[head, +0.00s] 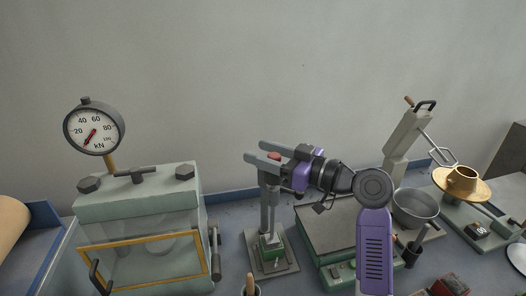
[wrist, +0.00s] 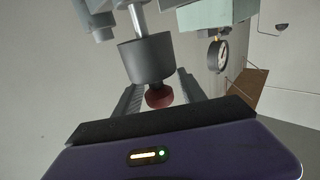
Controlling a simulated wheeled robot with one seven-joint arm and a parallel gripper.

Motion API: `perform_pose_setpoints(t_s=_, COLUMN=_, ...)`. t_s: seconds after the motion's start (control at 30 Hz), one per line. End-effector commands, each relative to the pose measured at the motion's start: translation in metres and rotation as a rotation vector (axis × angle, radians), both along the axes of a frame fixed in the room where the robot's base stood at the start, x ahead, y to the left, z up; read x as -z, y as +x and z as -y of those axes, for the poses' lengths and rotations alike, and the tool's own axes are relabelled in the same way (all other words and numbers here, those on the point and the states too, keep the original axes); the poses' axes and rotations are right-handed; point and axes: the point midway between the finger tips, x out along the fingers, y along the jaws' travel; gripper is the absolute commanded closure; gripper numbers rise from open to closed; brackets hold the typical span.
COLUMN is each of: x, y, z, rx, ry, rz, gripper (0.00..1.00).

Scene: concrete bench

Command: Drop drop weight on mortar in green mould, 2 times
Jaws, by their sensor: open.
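The drop weight is a dark grey cylinder (wrist: 147,61) on a metal rod, with a red knob (wrist: 160,96) at its end. In the head view the red knob (head: 273,156) shows at the top of the upright stand. My gripper (head: 264,154) is open at the top of the stand, its fingers on either side of the knob. In the wrist view the knob appears between the fingers; I cannot tell whether they touch it. The green mould (head: 271,249) sits on the stand's base plate below. The mortar inside it is too small to make out.
A pale green press (head: 140,205) with a kN gauge (head: 94,128) stands at left. The wall behind is bare.

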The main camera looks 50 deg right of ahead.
Motion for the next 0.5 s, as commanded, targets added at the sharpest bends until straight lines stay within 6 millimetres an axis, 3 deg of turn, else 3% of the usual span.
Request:
perform_pose_setpoints(t_s=0.17, x=0.0001, y=0.0000, z=0.0000, rx=0.000, ry=0.000, rz=0.000, gripper=0.52)
perform_pose_setpoints(t_s=0.4, x=0.0000, y=-0.0002, z=-0.0001, rx=0.000, ry=0.000, rz=0.000, gripper=0.99)
perform_pose_setpoints(t_s=0.5, x=-0.0001, y=-0.0002, z=-0.0001, rx=0.000, ry=0.000, rz=0.000, gripper=1.00)
